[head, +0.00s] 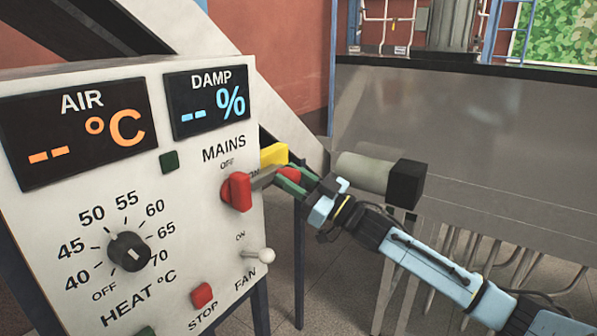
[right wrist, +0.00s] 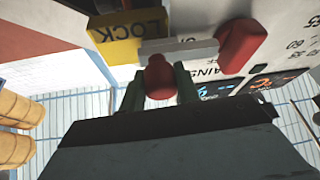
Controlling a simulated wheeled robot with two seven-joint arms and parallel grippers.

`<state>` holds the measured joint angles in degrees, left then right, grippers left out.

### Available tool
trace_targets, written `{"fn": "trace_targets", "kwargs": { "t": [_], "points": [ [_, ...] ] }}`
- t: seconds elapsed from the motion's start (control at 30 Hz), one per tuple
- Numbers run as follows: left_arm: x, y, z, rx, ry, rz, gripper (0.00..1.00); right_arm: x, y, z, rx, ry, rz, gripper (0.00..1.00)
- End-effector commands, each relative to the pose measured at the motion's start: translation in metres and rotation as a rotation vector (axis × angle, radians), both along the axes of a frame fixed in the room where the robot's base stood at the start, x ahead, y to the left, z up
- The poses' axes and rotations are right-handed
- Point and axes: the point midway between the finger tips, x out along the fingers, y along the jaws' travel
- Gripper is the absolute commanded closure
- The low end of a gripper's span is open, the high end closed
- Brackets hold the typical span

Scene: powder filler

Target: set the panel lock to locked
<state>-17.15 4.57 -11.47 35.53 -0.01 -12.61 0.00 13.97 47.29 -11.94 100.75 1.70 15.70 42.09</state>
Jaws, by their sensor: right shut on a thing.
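The white control panel (head: 190,235) fills the left of the head view. The panel lock is at its right edge: a yellow plate (head: 274,154), a grey bar and a red knob (head: 290,173). In the right wrist view the yellow plate (right wrist: 128,36) reads "LOCK", and the grey bar (right wrist: 180,47) runs beside it towards the red mains switch (right wrist: 241,45). My right gripper (right wrist: 160,85) has its green fingers shut on the red knob (right wrist: 159,78), one on each side. I cannot tell whether the lock is set. My left gripper is not in view.
The red mains switch (head: 236,192) is close left of my right gripper. The white fan toggle (head: 265,255) and red stop button (head: 202,295) are below. A pale cylinder with a black end (head: 365,172) is just behind my right arm. A grey tank (head: 470,140) stands behind.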

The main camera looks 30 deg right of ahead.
Motion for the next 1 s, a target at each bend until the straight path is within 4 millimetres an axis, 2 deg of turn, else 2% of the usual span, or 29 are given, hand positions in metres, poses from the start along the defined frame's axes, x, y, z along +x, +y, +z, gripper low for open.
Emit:
{"fn": "trace_targets", "kwargs": {
  "t": [0.03,0.1,0.33,0.37,0.5,0.83,1.0],
  "points": [
    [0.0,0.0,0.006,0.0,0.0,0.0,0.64,-0.004,0.009,0.001,0.004,0.003,0.005,1.0],
    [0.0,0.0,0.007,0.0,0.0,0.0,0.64,-0.006,0.013,0.001,0.002,0.0,0.004,1.0],
    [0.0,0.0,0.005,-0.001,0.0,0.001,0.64,-0.006,0.013,-0.001,0.001,0.0,0.006,1.0],
    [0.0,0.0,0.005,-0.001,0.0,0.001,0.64,-0.006,0.014,-0.001,0.001,-0.001,0.007,0.64],
    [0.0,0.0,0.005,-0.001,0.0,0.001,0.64,-0.006,0.013,-0.001,0.001,0.0,0.006,0.47],
    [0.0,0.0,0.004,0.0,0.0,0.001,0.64,-0.007,0.011,-0.002,0.001,0.002,0.002,0.47],
    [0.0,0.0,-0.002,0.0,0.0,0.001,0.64,-0.02,0.004,-0.01,0.001,0.004,0.002,0.47]
  ]
}}
